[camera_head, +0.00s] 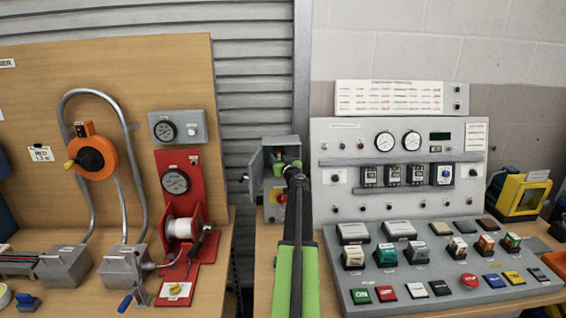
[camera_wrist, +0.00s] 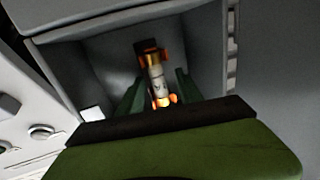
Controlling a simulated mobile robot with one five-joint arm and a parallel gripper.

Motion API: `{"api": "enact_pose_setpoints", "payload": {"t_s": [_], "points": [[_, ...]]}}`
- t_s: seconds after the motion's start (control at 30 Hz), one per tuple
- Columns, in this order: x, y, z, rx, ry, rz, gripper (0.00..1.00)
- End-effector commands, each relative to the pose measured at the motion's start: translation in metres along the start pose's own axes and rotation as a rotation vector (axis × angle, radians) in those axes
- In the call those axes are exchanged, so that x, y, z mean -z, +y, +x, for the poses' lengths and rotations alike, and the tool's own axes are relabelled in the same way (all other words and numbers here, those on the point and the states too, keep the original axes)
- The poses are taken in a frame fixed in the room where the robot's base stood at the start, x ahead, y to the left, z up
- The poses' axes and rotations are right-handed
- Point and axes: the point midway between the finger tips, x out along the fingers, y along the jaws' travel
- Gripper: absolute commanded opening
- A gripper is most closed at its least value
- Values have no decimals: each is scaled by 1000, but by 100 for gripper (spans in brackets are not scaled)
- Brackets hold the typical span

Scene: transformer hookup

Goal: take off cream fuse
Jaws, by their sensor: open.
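The cream fuse (camera_wrist: 157,78) sits upright inside a small grey box in the wrist view, with shiny copper-coloured ends. My gripper (camera_wrist: 158,92) is open, with its dark green fingers on either side of the lower part of the fuse. I cannot tell whether either finger touches it. The grey box (camera_head: 257,175) stands open in the head view, its door swung to the left. My green and black arm reaches up to it and hides most of its inside, so the fuse does not show clearly there.
A red and yellow switch (camera_head: 279,197) is on the box front below the opening. A sloped grey control panel (camera_head: 340,262) with several coloured blocks stands close on the right. A red stand with gauge (camera_head: 176,181) and spool is on the left bench. The box walls leave little side room.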

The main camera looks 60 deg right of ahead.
Motion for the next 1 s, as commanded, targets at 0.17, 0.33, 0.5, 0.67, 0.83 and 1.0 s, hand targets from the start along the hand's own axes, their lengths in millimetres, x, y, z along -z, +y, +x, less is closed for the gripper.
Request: {"api": "enact_pose_setpoints", "payload": {"t_s": [0.17,0.33,0.5,0.67,0.83,1.0], "points": [[0,0,8,0,0,0,42],[0,-1,8,1,0,0,42],[0,-1,8,1,0,0,24],[0,-1,8,2,0,0,3],[0,-2,8,2,0,0,0],[0,-2,8,3,0,0,0]]}}
